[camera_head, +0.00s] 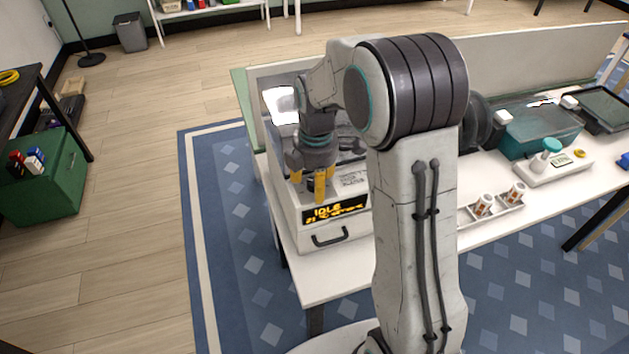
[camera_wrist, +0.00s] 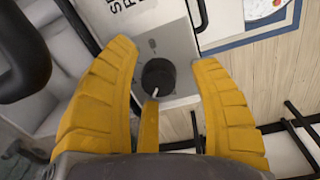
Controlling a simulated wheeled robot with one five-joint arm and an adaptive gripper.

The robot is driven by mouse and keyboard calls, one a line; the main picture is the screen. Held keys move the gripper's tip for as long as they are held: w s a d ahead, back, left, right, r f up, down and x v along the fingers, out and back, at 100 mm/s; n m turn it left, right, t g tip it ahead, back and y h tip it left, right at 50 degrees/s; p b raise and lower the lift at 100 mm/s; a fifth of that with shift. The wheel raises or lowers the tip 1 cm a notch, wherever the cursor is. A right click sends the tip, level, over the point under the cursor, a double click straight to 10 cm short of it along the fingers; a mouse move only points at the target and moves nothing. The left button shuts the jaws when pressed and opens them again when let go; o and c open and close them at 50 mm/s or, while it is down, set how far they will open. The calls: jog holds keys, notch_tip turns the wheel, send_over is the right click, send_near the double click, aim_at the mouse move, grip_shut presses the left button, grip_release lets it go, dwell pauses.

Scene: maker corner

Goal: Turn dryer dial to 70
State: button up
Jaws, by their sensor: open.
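The dryer (camera_head: 279,192) is a white box on the left end of the white table. Its front has an orange display (camera_head: 336,209) reading IDLE with a smaller line starting with 21, above a black handle. The dryer dial (camera_wrist: 158,75) is a round black knob with a white pointer mark, which points down in the wrist view. My gripper (camera_head: 312,184) has yellow fingers and is open above the dryer's top, pointing down. In the wrist view my gripper (camera_wrist: 165,70) has its fingers spread around the dial, with no clear contact. In the head view the fingers largely hide the dial.
My arm covers the middle of the head view. Right of it stand a small tray (camera_head: 497,212) with bottles, a white device with a teal knob (camera_head: 553,145) and a teal container (camera_head: 540,128). A low panel runs behind the table. A green cabinet (camera_head: 45,180) stands far left.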

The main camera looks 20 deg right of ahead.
notch_tip(320, 180, up, 12)
jog(key=shift+s, duration=0.35)
dwell(0.5)
jog(key=shift+c, duration=0.2)
